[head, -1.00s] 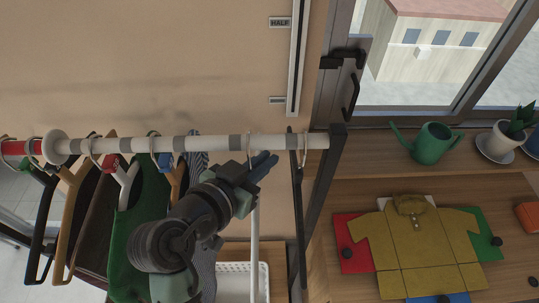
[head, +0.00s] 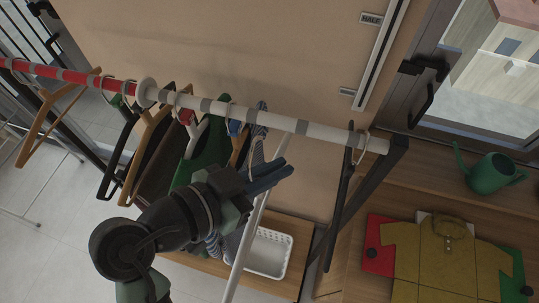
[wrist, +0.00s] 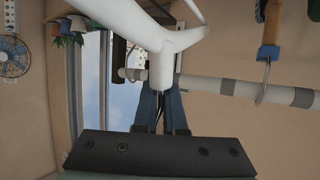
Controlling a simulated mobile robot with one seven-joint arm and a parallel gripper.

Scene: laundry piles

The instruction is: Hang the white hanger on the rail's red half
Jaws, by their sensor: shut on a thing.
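The white hanger (wrist: 165,38) fills the upper middle of the wrist view, its arms spreading from a short neck. My gripper (wrist: 160,100) is shut on it at the neck. In the head view my gripper (head: 282,174) is just below the rail's white half (head: 315,122), right of the hanging clothes. The held hanger is hard to make out there, and its hook is unclear. The rail's red half (head: 62,73) runs to the left, beyond a white collar (head: 147,93).
A wooden hanger (head: 45,120) hangs on the red half. Several hangers and a green garment (head: 205,155) crowd the rail right of the collar. A dark bracket (head: 365,195) bears the rail's right end. A white basket (head: 270,252) stands below.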

